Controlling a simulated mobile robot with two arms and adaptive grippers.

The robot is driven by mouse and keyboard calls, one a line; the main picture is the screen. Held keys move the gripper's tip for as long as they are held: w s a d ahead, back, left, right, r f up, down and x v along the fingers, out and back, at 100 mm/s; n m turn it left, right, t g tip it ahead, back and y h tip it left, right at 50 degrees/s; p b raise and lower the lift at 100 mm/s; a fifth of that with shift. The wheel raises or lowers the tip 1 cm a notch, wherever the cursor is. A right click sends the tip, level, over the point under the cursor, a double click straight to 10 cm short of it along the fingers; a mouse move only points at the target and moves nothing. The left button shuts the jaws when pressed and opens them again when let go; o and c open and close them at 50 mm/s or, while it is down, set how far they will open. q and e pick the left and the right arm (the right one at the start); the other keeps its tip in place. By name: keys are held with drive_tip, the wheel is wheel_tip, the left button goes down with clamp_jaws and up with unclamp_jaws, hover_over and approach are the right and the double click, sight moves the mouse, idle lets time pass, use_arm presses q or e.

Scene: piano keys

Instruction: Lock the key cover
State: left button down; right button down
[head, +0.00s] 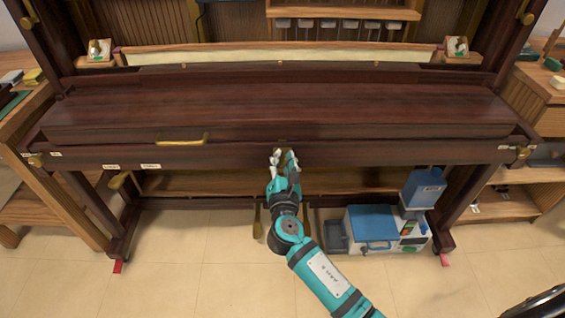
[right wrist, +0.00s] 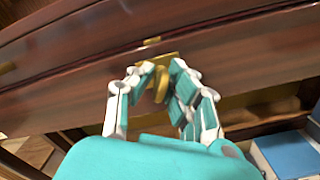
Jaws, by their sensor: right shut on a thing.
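The key cover (head: 370,112) is a long dark reddish-brown wooden panel lying flat and closed across the piano. A brass handle (head: 181,139) sits on its front edge, left of the middle. My right gripper (head: 284,158) is at the middle of the front rail, just under the cover's edge. In the right wrist view its fingers (right wrist: 160,88) are shut on a brass lock knob (right wrist: 161,84), which projects from a brass plate (right wrist: 150,61) on the rail. The fingers partly hide the knob. My left gripper is not in view.
A blue-and-white machine (head: 372,228) stands on the floor under the piano, right of my right arm. Brass pedals (head: 257,222) are near the arm. Wooden shelves stand at both sides. The tiled floor (head: 200,270) in front is clear.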

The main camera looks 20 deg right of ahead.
drive_tip(key=m+b, duration=0.1)
drive_tip(key=m, duration=0.2)
drive_tip(key=m+b, duration=0.1)
drive_tip(key=m, duration=0.1)
drive_tip(key=shift+f+m, duration=0.2)
drive_tip(key=shift+m, duration=0.2)
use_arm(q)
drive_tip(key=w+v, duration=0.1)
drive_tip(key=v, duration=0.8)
use_arm(e)
drive_tip(key=shift+m+b, duration=0.4)
drive_tip(key=shift+b, duration=0.05)
drive_tip(key=m+b, duration=0.1)
drive_tip(key=m, duration=0.2)
drive_tip(key=shift+m+b, duration=0.3)
drive_tip(key=shift+m, duration=0.1)
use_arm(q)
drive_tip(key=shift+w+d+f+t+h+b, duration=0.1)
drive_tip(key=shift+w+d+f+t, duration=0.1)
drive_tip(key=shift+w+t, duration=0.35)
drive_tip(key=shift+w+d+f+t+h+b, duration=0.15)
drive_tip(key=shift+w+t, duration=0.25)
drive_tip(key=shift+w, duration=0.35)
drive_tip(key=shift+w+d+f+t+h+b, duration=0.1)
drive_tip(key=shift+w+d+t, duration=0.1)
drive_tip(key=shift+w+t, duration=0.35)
use_arm(e)
drive_tip(key=shift+m, duration=0.7)
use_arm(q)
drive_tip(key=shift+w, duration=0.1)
